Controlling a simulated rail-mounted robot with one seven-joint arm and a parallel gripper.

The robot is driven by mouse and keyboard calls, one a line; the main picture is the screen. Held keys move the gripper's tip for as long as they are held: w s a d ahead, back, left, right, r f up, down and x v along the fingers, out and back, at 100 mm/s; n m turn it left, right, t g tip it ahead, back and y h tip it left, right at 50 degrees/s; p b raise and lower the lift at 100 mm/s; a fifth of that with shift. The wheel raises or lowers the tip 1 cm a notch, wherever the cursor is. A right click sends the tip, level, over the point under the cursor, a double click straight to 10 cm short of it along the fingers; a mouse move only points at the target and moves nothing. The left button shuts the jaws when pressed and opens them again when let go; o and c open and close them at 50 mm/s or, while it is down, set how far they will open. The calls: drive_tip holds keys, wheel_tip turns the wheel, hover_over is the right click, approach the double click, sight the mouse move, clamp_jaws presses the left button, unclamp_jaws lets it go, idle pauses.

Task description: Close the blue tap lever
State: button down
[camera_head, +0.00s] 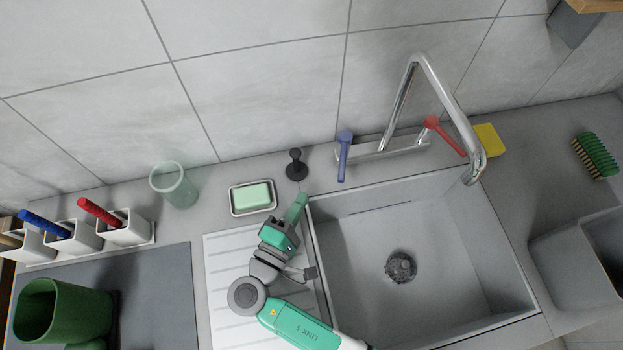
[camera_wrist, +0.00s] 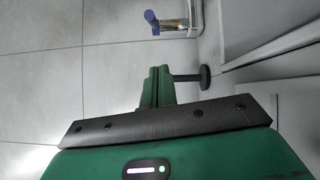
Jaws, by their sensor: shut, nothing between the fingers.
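The blue tap lever (camera_head: 344,157) is at the left end of the chrome tap base (camera_head: 390,150), behind the sink. It points forward, toward the sink's back rim. It also shows in the wrist view (camera_wrist: 151,19), near the top, beyond the fingers. The red tap lever (camera_head: 444,136) is at the right end of the base and slants down to the right. My gripper (camera_head: 300,201) is shut and empty above the sink's back left corner, to the left of and in front of the blue lever, apart from it. In the wrist view its green fingers (camera_wrist: 157,86) are together.
A black plug (camera_head: 296,165) stands just behind my gripper. A soap dish (camera_head: 253,209) with green soap (camera_head: 252,196) and a glass (camera_head: 174,186) are to the left. The tall spout (camera_head: 432,75) arches between the levers and the sink. A yellow sponge (camera_head: 488,140) lies to the right.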

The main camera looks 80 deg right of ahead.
drive_tip(key=v, duration=0.3)
unclamp_jaws()
idle(0.3)
